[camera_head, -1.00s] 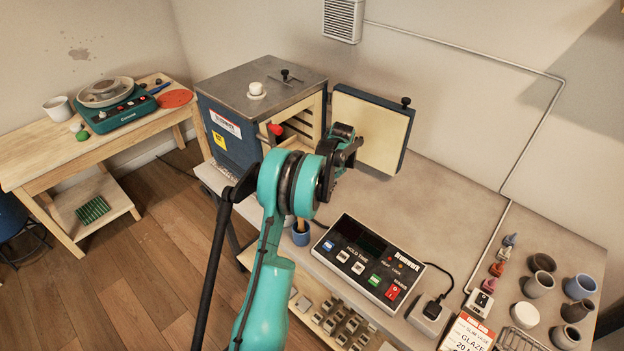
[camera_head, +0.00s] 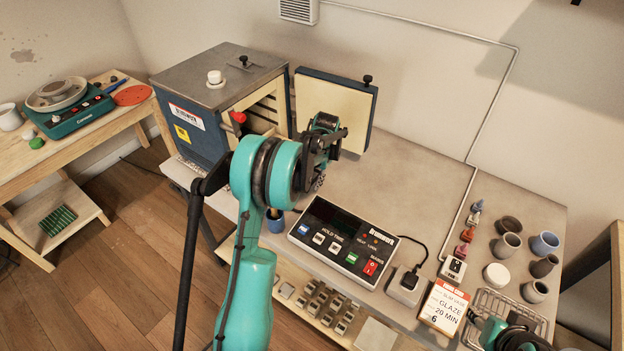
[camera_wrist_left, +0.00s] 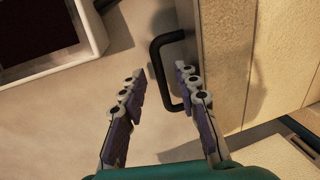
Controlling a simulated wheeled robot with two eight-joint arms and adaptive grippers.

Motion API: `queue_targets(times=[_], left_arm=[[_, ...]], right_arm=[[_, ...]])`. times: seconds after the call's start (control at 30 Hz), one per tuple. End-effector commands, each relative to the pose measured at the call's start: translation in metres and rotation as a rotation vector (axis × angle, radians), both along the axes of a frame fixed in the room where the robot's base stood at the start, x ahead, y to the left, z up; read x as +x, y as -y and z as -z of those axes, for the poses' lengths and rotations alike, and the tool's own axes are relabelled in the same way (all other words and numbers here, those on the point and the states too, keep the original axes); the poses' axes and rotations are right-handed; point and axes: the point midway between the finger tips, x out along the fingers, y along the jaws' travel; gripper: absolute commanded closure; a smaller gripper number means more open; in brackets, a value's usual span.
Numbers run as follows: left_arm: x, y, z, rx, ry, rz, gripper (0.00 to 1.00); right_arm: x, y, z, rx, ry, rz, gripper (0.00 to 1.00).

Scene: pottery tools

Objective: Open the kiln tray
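The blue-grey kiln (camera_head: 185,135) stands at the back left of the worktable. Its cream-lined door (camera_head: 335,108) is swung open to the right. The kiln's opening shows pale inner ledges, partly hidden behind my left arm. My left gripper (camera_head: 318,180) is in front of the open door, its fingers small and partly hidden in the head view. In the left wrist view, the left gripper (camera_wrist_left: 158,74) is open and empty. A black bar handle (camera_wrist_left: 156,62) on a pale wood-like panel (camera_wrist_left: 230,60) lies just beyond the fingertips, nearer the right finger.
A controller (camera_head: 345,243) with buttons sits at the table's front edge. Cups, glaze bottles, a sign (camera_head: 443,306) and a wire rack (camera_head: 515,312) stand at the right. Part of my right arm shows at the lower right. The tabletop behind the controller is clear.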

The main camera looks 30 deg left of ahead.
Motion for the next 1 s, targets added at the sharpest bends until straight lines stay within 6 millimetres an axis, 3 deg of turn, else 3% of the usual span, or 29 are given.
queue_targets(times=[0.3,0.7,1.0], left_arm=[[0.000,0.001,-0.008,0.000,-0.001,0.000,0.69],[-0.002,0.016,-0.088,0.000,-0.001,0.001,0.69],[-0.002,0.022,-0.117,0.000,-0.001,0.001,0.69]], right_arm=[[0.000,0.000,0.000,0.000,0.000,0.000,0.55],[0.000,0.000,0.000,0.000,0.000,0.000,0.55],[0.000,0.000,0.000,0.000,0.000,0.000,0.55]])
